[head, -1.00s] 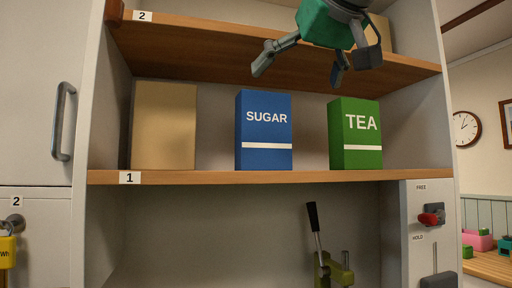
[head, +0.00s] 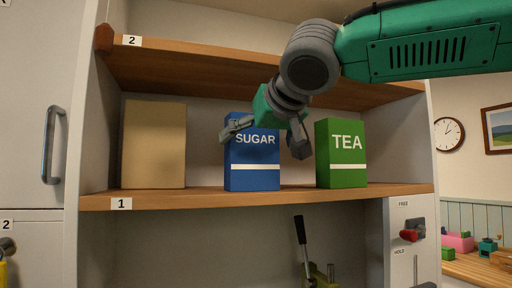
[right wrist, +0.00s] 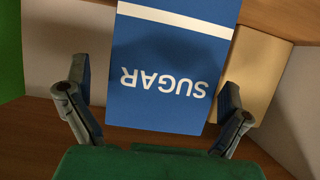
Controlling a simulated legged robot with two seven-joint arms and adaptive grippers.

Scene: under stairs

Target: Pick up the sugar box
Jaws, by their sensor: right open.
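The blue sugar box (head: 252,178) stands upright on shelf 1, between a plain tan box and the green tea box. My right gripper (head: 266,138) is open in front of its upper part, one finger toward each side. In the right wrist view the sugar box (right wrist: 165,70) appears upside down between the open fingers of the right gripper (right wrist: 155,108). I cannot tell whether the fingers touch it. My left gripper is not in view.
The tea box (head: 341,176) stands close on the right and the tan box (head: 154,145) on the left. The upper shelf (head: 190,72) overhangs them. Below shelf 1 (head: 290,195) is a dark lever (head: 300,230). A red-handled switch (head: 410,234) is on the right panel.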

